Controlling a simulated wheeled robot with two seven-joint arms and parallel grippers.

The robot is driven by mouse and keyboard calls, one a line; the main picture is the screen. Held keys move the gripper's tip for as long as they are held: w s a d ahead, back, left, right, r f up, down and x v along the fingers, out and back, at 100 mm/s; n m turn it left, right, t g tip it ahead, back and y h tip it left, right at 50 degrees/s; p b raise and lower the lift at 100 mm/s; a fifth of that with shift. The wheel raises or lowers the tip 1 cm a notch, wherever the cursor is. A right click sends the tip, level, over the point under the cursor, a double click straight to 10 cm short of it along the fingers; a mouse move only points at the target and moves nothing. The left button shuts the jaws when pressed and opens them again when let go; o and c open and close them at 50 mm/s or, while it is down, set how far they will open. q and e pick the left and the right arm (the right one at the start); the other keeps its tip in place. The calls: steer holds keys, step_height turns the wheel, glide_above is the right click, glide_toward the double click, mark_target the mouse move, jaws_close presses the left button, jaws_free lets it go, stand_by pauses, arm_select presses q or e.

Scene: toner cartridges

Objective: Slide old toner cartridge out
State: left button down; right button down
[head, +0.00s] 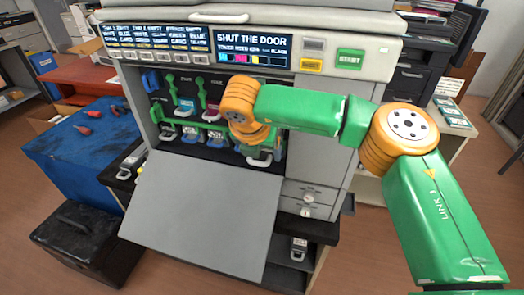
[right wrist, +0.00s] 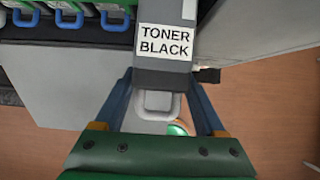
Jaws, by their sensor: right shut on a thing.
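A dark grey toner cartridge with a white label reading "TONER BLACK" (right wrist: 165,40) shows large in the right wrist view, its pale loop handle pointing towards my palm. My right gripper (right wrist: 162,80) is shut on this cartridge, with one blue finger on each side of it. In the head view my right arm reaches into the open front of the printer (head: 325,170) and hides most of the cartridge and the fingers. How far the cartridge is out of its slot cannot be told. My left gripper is not in view.
The printer's grey door (head: 200,210) hangs open below the bay. Other cartridges with green and blue handles (head: 186,105) sit left of my gripper. The display (head: 252,48) reads "SHUT THE DOOR". A blue table (head: 75,150) and a black box (head: 88,240) stand at left.

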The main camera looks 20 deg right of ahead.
steer(key=shift+s+a+f+b, duration=0.2)
steer(key=shift+s+a+b, duration=0.1)
steer(key=shift+b, duration=0.3)
steer(key=s+a+b, duration=0.9)
steer(key=s, duration=0.5)
steer(key=shift+s+a+r, duration=0.25)
steer(key=shift+a+r, duration=0.05)
steer(key=shift+a, duration=0.05)
stand_by(0.4)
